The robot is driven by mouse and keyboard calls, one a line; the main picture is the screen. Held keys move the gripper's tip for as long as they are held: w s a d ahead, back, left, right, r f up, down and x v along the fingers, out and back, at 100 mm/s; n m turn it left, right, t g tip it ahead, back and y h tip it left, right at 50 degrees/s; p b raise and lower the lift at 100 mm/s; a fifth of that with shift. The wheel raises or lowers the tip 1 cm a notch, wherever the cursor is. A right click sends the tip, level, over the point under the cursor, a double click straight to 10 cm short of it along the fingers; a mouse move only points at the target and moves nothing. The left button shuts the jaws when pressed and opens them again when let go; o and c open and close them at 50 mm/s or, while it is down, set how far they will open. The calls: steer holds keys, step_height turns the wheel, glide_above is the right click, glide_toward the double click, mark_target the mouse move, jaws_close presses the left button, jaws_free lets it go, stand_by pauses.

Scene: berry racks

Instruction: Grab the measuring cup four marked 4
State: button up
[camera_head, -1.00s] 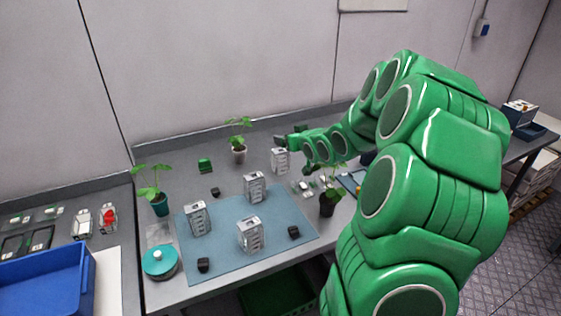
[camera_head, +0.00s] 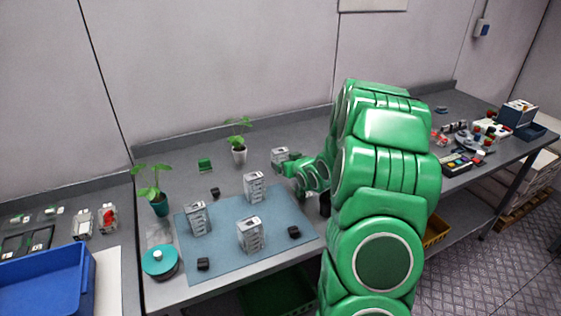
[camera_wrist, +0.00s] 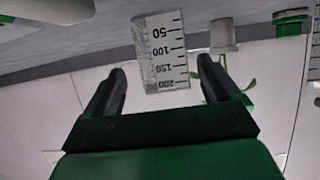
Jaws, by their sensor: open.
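Four is not legible on any measuring cup in these views. A clear measuring cup with black scale marks (camera_wrist: 163,45) appears upside down in the wrist view, between the two fingers of my gripper (camera_wrist: 161,66). My gripper is open, and gaps show between the cup and both fingers. In the head view my gripper (camera_head: 283,167) is low beside the rear cup (camera_head: 279,155), partly covering it. Three similar cups stand upright on the blue mat (camera_head: 225,250): a left one (camera_head: 197,219), a rear one (camera_head: 253,187) and a front one (camera_head: 250,235).
A potted plant (camera_head: 239,155) stands left of the rear cup, near a green block (camera_head: 205,165). Another plant (camera_head: 160,205) and a teal round container (camera_head: 159,262) are at the left. Small black blocks lie around the mat. My arm covers the table's right middle.

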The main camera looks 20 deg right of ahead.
steer(key=x, duration=0.4)
steer(key=shift+a+r, duration=0.15)
steer(key=shift+a, duration=0.2)
steer(key=shift+w, duration=0.65)
steer(key=shift+c, duration=0.3)
steer(key=shift+f, duration=0.2)
steer(key=c, duration=1)
